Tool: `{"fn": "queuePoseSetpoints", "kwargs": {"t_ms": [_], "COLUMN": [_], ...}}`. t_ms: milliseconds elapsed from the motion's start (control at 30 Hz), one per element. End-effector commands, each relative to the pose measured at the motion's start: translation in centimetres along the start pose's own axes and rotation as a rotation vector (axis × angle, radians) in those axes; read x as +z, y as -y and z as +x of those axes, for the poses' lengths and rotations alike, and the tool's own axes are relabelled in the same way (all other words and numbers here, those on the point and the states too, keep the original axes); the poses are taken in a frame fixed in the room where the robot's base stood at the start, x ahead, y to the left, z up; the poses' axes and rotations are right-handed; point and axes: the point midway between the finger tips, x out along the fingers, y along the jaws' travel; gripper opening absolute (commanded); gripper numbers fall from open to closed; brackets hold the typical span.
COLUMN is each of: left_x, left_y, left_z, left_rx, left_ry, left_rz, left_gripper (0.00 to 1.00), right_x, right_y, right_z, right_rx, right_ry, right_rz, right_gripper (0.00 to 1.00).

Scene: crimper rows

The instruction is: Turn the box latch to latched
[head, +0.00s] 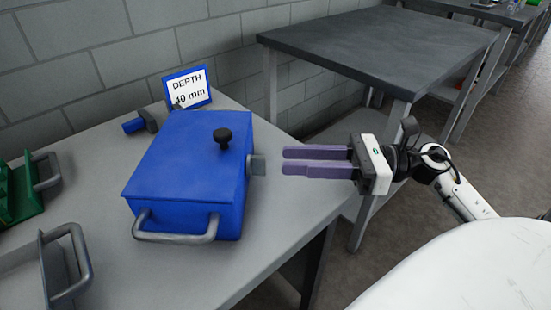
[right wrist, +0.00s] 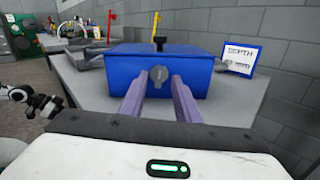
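A blue box (head: 185,168) with a closed lid stands on the grey table. A black knob (head: 222,136) is on its lid. A small grey latch (head: 257,165) sticks out from its right side. In the right wrist view the latch (right wrist: 159,74) is a round grey disc on the blue face, with a darker mark that is too small to read for angle. My right gripper (head: 284,161) is open and empty, its two purple fingers pointing at the latch, a short gap away from it. In the right wrist view the fingers (right wrist: 160,82) lie to either side of the latch.
A sign reading "DEPTH 40 mm" (head: 188,88) stands behind the box. A bare grey handle (head: 175,230) is on the box's front. A green bin (head: 20,195) and a grey bin (head: 55,275) stand at left. A dark table (head: 380,45) is behind right.

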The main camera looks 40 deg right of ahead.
Motion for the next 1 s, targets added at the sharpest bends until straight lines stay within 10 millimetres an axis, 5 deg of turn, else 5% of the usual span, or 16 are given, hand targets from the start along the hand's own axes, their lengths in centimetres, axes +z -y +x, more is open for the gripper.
{"fn": "queuePoseSetpoints", "kwargs": {"t_ms": [300,633,800,1000], "left_x": [-0.3,-0.6,-0.6,-0.3], "left_y": [0.1,0.2,0.2,0.2], "left_z": [0.1,0.3,0.3,0.4], "left_rx": [-0.002,-0.003,-0.003,-0.003], "left_ry": [-0.003,-0.010,-0.009,-0.008], "left_rz": [0.005,0.008,0.008,0.007], "left_gripper": [0.00,0.00,0.00,0.00], "right_x": [0.1,0.0,0.0,-0.1], "right_y": [0.0,0.0,0.0,0.0], "right_z": [4.2,4.6,4.6,4.6], "right_rx": [0.000,-0.001,-0.001,0.000], "right_ry": [0.001,0.000,0.000,0.001], "right_rz": [0.002,0.003,0.003,-0.005], "right_gripper": [0.30,0.30,0.03,0.00]}}
